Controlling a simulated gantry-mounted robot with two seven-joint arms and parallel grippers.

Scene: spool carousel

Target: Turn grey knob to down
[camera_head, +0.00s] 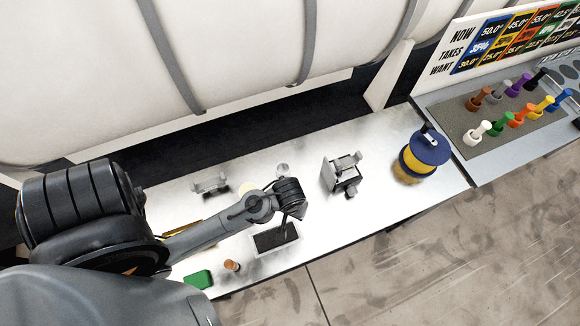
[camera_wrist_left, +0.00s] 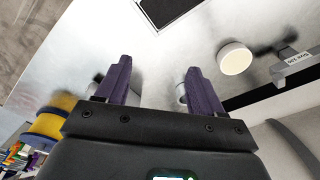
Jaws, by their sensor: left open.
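A small pale grey round piece (camera_head: 282,168), which may be the grey knob, stands on the metal bench just behind my left wrist. Its pointing direction is too small to tell. In the left wrist view a grey rounded piece (camera_wrist_left: 181,93) shows partly behind the right-hand finger; it is probably the same one. My left gripper (camera_wrist_left: 158,68) is open, with nothing between its purple fingers. In the head view the left gripper (camera_head: 285,222) hangs over the bench, near a dark rectangular panel (camera_head: 275,237). My right gripper is not in view.
A grey clamp-like device (camera_head: 345,172) and a blue-yellow spool (camera_head: 424,153) stand to the right. A cream disc (camera_wrist_left: 235,58) and grey bracket (camera_head: 210,183) are on the bench. A green block (camera_head: 198,279) and brown peg (camera_head: 232,265) sit at the front. Coloured pegs stand on a grey mat (camera_head: 462,142).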

